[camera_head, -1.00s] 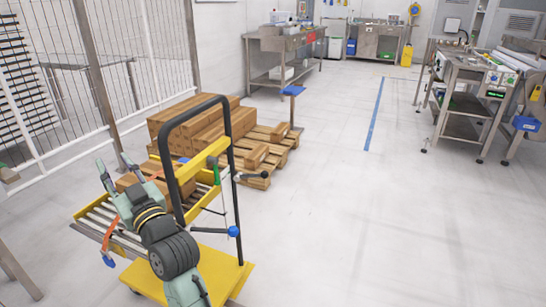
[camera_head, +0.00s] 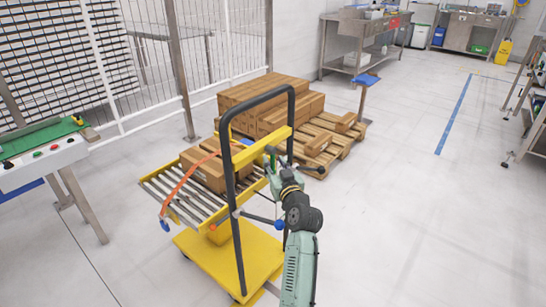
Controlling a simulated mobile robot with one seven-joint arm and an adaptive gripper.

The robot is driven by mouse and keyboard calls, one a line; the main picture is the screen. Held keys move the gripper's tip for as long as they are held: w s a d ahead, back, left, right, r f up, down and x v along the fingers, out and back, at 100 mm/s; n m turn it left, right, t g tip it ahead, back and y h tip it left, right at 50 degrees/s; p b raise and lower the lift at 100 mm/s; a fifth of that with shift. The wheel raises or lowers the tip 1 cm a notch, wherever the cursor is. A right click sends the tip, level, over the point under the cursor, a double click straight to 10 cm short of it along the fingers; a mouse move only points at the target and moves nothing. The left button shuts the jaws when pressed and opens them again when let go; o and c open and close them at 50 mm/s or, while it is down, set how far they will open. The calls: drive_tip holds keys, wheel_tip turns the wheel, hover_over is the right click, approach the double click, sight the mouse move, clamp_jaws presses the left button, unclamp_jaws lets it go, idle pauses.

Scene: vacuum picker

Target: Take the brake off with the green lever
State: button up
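A yellow trolley (camera_head: 185,243) with a black tube handle (camera_head: 226,150) stands in front of me, with a roller top. The green lever (camera_head: 272,161) shows as a small dark green piece by the yellow crossbar, right of the middle of the handle. My gripper (camera_head: 273,170) is at this spot, its arm reaching up from the bottom right of the trolley. The fingers are small and overlap the lever and frame, so I cannot tell whether they touch it or are closed.
A carton (camera_head: 205,172) under an orange strap (camera_head: 187,178) lies on the rollers. A black-knobbed rod (camera_head: 320,170) and a blue knob (camera_head: 279,224) stick out by the handle. Cartons on pallets (camera_head: 335,140) stand behind. A control table (camera_head: 45,165) is at left. Floor at right is clear.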

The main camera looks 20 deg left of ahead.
drive_tip(key=shift+x, duration=1.3)
drive_tip(key=shift+c, duration=0.3)
clamp_jaws()
